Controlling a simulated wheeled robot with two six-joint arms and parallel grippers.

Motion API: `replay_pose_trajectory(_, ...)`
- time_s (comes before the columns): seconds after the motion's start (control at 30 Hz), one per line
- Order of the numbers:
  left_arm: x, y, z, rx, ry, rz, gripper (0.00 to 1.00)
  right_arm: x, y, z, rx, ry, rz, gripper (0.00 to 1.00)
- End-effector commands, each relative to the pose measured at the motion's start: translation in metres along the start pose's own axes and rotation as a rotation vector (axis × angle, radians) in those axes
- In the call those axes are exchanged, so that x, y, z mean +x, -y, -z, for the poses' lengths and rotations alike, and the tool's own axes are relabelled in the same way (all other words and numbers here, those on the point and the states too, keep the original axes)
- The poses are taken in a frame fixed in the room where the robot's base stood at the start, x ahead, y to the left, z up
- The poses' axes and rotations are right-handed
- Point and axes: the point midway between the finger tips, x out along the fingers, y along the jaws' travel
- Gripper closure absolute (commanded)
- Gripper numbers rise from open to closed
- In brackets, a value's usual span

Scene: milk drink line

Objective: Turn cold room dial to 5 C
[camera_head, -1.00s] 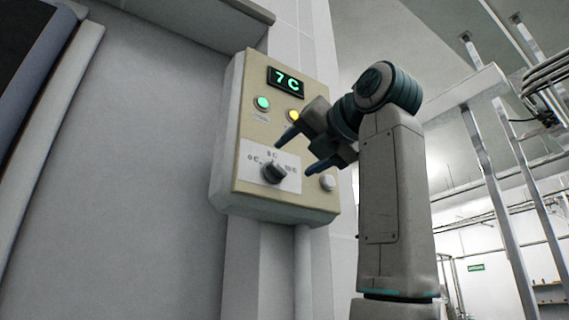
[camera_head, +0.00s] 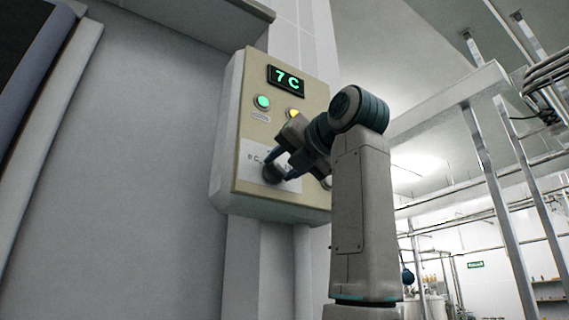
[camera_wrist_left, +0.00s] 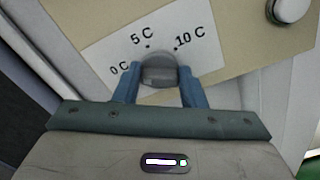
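The cold room dial (camera_head: 271,174) is a dark knob on a white label plate on the control box. In the left wrist view the dial (camera_wrist_left: 158,70) is grey, with the marks 0 C, 5 C and 10 C around it. I cannot tell clearly where its pointer stands. The green display (camera_head: 286,80) reads 7 C. My left gripper (camera_head: 280,168) is at the dial; in the wrist view its blue fingers (camera_wrist_left: 159,80) stand on either side of the knob, apart, with narrow gaps. My right gripper is not in view.
The beige control box (camera_head: 244,150) also carries a green light (camera_head: 262,102), a yellow light (camera_head: 295,113) and a white round button (camera_wrist_left: 290,8) near the dial. A grey wall panel lies to the left. Metal posts and pipes stand at the right.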

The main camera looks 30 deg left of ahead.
Motion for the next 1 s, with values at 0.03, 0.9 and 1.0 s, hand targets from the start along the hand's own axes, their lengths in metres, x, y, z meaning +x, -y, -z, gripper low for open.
replay_pose_trajectory(0.03, 0.0, 0.0, 0.0, 0.0, 0.0, 0.0, 0.86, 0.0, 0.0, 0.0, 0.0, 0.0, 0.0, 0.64)
replay_pose_trajectory(0.9, 0.0, 0.002, -0.001, 0.46, 0.001, -0.002, 0.86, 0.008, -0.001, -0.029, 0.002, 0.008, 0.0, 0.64)
replay_pose_trajectory(1.0, 0.0, 0.003, 0.0, 0.555, 0.001, -0.002, 0.86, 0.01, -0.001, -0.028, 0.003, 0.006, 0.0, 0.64)
